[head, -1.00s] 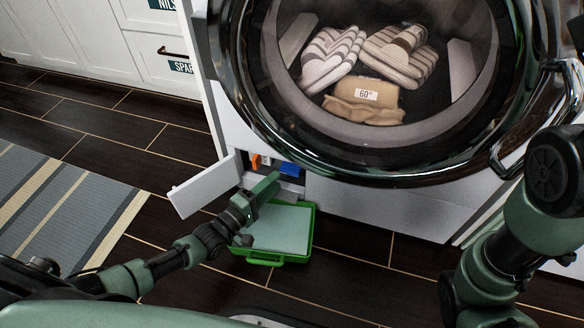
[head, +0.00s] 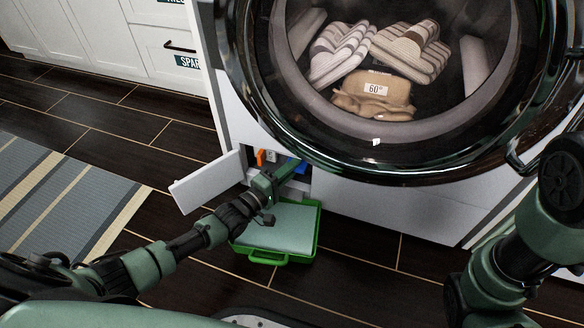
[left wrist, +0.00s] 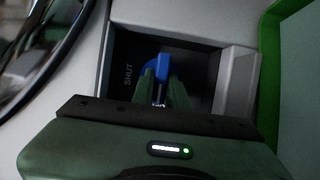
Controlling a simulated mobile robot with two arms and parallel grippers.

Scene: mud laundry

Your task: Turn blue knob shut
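The blue knob (head: 299,167) sits inside the open compartment low on the white washer's front. In the left wrist view the blue knob (left wrist: 161,66) shows between the fingertips, in a dark recess with the word SHUT at its left. My left gripper (head: 283,174) reaches into the compartment, and its fingers (left wrist: 161,90) stand slightly apart on either side of the knob's near part. Whether they press on it I cannot tell. The fingers hide part of the knob. My right arm is at the right edge of the head view; its gripper is not visible.
The compartment's white flap (head: 208,181) hangs open at the left. An orange part (head: 261,157) is beside the blue knob. A green-rimmed tray (head: 267,257) lies on the floor below. The round washer door (head: 380,172) overhangs the compartment. A striped rug (head: 60,200) lies left.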

